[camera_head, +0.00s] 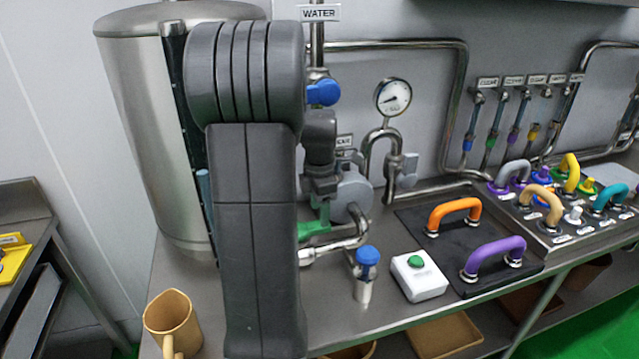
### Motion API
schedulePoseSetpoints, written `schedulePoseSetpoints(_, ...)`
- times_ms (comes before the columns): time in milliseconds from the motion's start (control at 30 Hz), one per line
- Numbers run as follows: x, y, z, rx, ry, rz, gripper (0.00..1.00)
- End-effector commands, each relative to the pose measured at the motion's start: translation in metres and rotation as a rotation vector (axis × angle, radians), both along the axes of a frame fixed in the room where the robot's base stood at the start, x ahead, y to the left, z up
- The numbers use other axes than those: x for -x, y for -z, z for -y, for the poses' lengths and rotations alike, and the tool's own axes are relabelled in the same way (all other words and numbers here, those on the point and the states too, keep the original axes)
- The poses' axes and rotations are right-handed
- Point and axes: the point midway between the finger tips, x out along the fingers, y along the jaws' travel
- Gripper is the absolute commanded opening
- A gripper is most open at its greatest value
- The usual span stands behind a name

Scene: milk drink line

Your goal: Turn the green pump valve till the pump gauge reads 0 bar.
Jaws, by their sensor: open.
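The green pump valve (314,229) shows as a green lever low behind my arm, beside the silver pump body (352,195). Part of it is hidden by my arm. A round white gauge (393,97) stands on a bent steel pipe above and right of the pump. Its dark needle seems to point left and slightly down; the numbers are too small to read. My gripper (322,205) is dark and open, pointing down just above the green valve. Its fingertips are hard to make out, so I cannot tell whether they touch the valve.
A steel tank (150,120) stands at left. A blue valve (323,92) is on the water pipe. A blue-topped tap (366,262), a white box with a green button (418,276) and a black plate with orange (454,213) and purple (494,256) handles are right. A tan mug (171,318) is front left.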

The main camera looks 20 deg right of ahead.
Motion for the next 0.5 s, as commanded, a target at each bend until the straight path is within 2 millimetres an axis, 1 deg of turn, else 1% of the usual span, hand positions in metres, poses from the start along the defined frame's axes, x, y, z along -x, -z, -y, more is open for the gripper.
schedulePoseSetpoints(33, -0.001, -0.013, 0.0, 0.002, 0.0, 0.007, 0.56)
schedulePoseSetpoints(200, -0.001, -0.053, 0.0, 0.002, -0.001, 0.006, 0.56)
schedulePoseSetpoints(300, -0.001, -0.072, 0.0, 0.002, -0.001, 0.005, 0.56)
schedulePoseSetpoints(400, -0.001, -0.088, 0.0, 0.001, -0.002, 0.003, 0.56)
schedulePoseSetpoints(500, -0.001, -0.097, 0.0, 0.001, -0.002, 0.003, 0.56)
